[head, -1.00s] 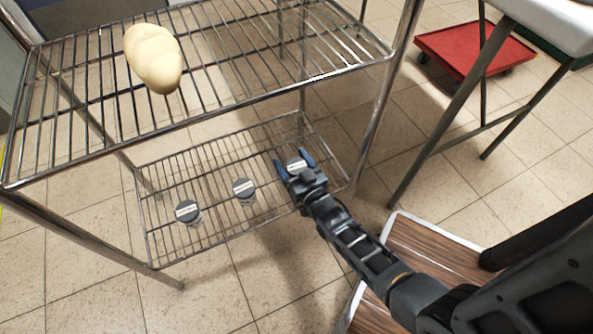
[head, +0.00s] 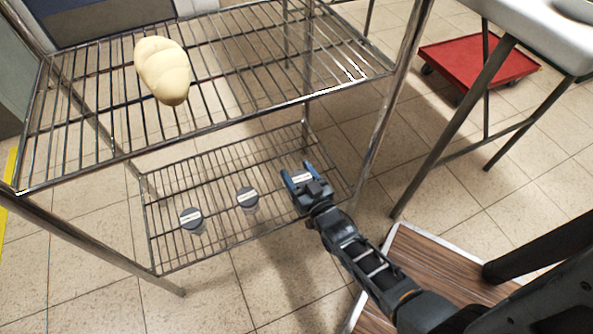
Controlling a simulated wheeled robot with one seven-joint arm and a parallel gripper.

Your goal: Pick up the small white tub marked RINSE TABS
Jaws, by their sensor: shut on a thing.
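The label print is too small to read, so I cannot tell which one says RINSE TABS. My gripper (head: 300,176) is at the right tub, with one blue finger on each side, shut on it. My gripper hides part of that tub's body. I cannot tell whether the tub is clear of the shelf.
The upper wire shelf (head: 230,75) holds a pale bread-like lump (head: 162,70) and overhangs the back of the lower shelf (head: 222,172). A metal post (head: 392,100) stands right of my gripper. A red dolly (head: 478,60) and a wood-topped platform (head: 435,262) are to the right.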

